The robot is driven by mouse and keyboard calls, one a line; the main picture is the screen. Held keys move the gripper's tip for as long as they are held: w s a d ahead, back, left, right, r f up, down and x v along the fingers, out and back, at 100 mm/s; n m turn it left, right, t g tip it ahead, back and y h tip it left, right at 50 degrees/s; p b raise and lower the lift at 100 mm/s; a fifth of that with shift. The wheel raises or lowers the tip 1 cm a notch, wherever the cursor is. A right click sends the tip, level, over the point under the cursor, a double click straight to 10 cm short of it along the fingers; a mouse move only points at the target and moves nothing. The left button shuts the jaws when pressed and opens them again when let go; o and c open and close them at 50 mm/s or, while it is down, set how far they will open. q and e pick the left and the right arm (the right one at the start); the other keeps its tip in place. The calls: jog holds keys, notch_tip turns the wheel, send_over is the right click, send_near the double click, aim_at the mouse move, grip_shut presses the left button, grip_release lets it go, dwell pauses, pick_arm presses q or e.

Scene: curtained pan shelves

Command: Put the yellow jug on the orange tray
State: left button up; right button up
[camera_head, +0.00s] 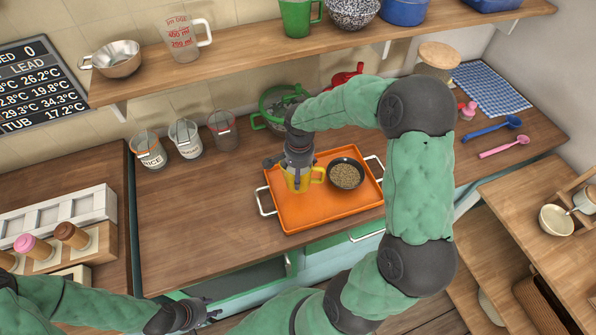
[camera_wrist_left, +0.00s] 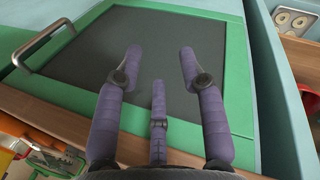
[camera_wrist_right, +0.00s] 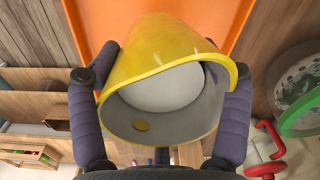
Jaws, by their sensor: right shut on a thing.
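The yellow jug (camera_head: 296,184) is upright over the left part of the orange tray (camera_head: 310,217), left of a dark pan (camera_head: 346,173) of grain. I cannot tell whether its base touches the tray. My right gripper (camera_head: 298,168) is shut on the jug from above. In the right wrist view the fingers are on either side of the jug (camera_wrist_right: 165,50), whose pale inside shows. My left gripper (camera_head: 205,312) is at the lower left, away from the tray. In the left wrist view its fingers (camera_wrist_left: 160,60) are apart and empty.
Labelled containers (camera_head: 184,138) stand at the back left of the counter. A green colander (camera_head: 275,105) is behind the tray. Blue (camera_head: 495,127) and pink (camera_head: 505,147) spoons lie at the right. The counter left of the tray is clear.

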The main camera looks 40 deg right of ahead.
jog(key=shift+f+b, duration=2.05)
jog(key=shift+f, duration=0.4)
jog(key=shift+f+b, duration=0.7)
jog(key=shift+f, duration=0.05)
jog(key=shift+f, duration=0.2)
jog(key=o, duration=1.7)
jog(key=shift+c, duration=0.2)
jog(key=shift+s, duration=0.1)
notch_tip(320, 180, up, 12)
jog(key=shift+s, duration=0.1)
